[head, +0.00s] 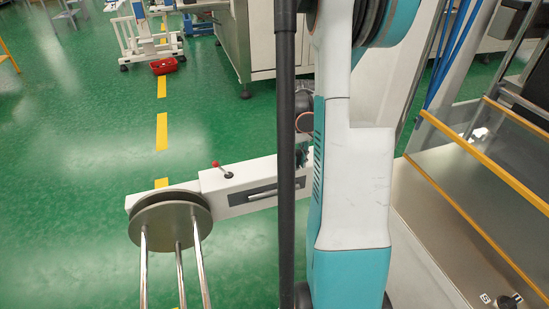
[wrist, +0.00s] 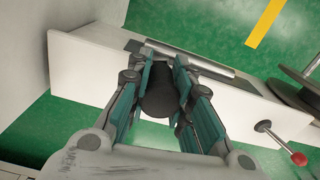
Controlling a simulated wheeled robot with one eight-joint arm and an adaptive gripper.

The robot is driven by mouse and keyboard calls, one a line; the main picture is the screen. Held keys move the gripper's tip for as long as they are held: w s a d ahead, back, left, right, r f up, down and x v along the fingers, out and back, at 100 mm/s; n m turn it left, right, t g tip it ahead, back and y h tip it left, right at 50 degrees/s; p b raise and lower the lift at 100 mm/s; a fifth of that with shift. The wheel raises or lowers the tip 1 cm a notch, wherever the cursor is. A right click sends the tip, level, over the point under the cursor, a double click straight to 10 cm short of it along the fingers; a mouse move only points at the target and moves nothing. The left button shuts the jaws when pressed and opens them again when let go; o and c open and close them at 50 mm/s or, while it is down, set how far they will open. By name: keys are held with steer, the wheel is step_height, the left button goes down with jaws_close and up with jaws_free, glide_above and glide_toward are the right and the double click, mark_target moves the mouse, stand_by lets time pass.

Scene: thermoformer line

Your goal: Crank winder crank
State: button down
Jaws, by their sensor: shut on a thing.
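The winder is a white box arm (head: 235,186) with a round metal disc (head: 170,216) at its left end; its white body also shows in the wrist view (wrist: 90,68). In the wrist view my gripper (wrist: 163,80) is shut on a dark cylindrical crank handle (wrist: 160,98), with one teal finger on each side of it. The rest of the crank is hidden by the handle and fingers.
A small red-knobbed lever (head: 222,171) stands on top of the winder box; it also shows in the wrist view (wrist: 297,158). A steel machine with yellow-edged clear guards (head: 490,160) stands at right. Green floor (head: 70,170) is open at left.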

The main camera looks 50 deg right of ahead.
steer(key=shift+w+a+r, duration=0.1)
steer(key=shift+w, duration=0.25)
steer(key=shift+w+a, duration=0.3)
steer(key=shift+a, duration=0.55)
steer(key=shift+w+a, duration=0.7)
steer(key=shift+a, duration=0.05)
